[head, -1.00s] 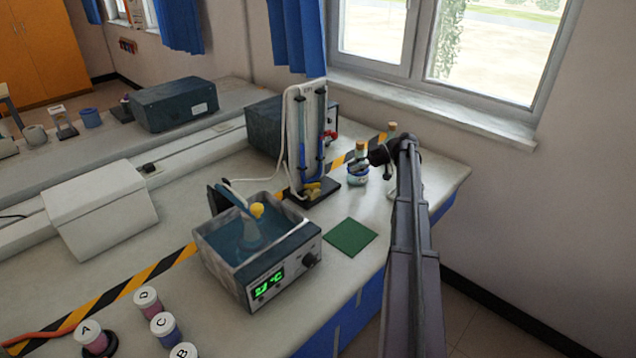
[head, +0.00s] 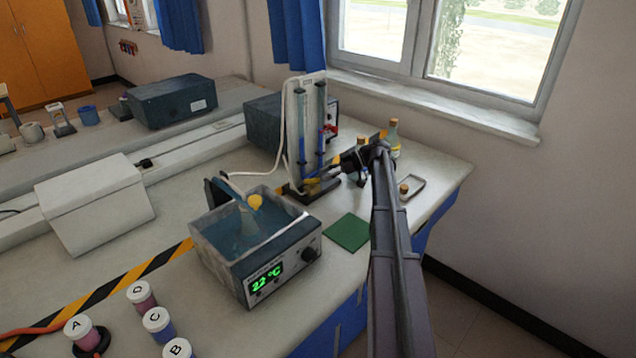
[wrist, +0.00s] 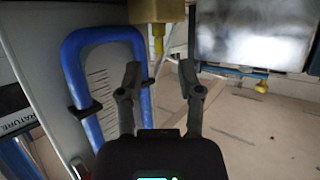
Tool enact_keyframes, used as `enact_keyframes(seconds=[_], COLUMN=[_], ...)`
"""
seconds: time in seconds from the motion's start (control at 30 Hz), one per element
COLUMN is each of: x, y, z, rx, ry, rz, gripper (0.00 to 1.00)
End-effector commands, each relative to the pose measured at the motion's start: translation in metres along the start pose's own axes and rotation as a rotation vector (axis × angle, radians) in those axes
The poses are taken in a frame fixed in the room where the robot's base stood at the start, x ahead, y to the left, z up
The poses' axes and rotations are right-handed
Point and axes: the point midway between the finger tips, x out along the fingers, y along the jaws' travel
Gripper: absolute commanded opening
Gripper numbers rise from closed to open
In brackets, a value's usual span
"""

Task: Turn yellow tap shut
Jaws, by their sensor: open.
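The yellow tap (head: 312,183) sits low on the upright white board with blue-filled tubes (head: 303,130), partly hidden by the tubes' foot and my gripper. In the wrist view a brass block with a yellow stem (wrist: 158,46) is at the top centre, ahead of the fingertips; I take it for the tap. My gripper (wrist: 159,78) is open, its two dark fingers apart with nothing between them. In the head view my gripper (head: 340,170) is just right of the stand's base. I cannot tell whether it touches the tap.
A blue U-shaped tube (wrist: 75,75) with a scale is close left of my fingers. A water bath (head: 255,240) stands in front left of the stand, a green mat (head: 348,232) in front. Bottles, including a yellow-labelled one (head: 393,138), stand behind and right of my wrist.

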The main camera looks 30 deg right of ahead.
Motion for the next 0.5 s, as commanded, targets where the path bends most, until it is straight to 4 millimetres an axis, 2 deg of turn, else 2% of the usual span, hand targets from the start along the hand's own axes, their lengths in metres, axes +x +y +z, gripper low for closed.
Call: enact_keyframes(seconds=[0.03,0.2,0.5], x=[0.009,0.026,0.035], y=[-0.001,-0.001,0.0], z=[0.002,0.002,0.0], rx=[0.0,0.0,0.001], ry=[0.0,0.0,0.001], rz=[-0.002,0.0,0.0], gripper=[0.47,0.47,0.47])
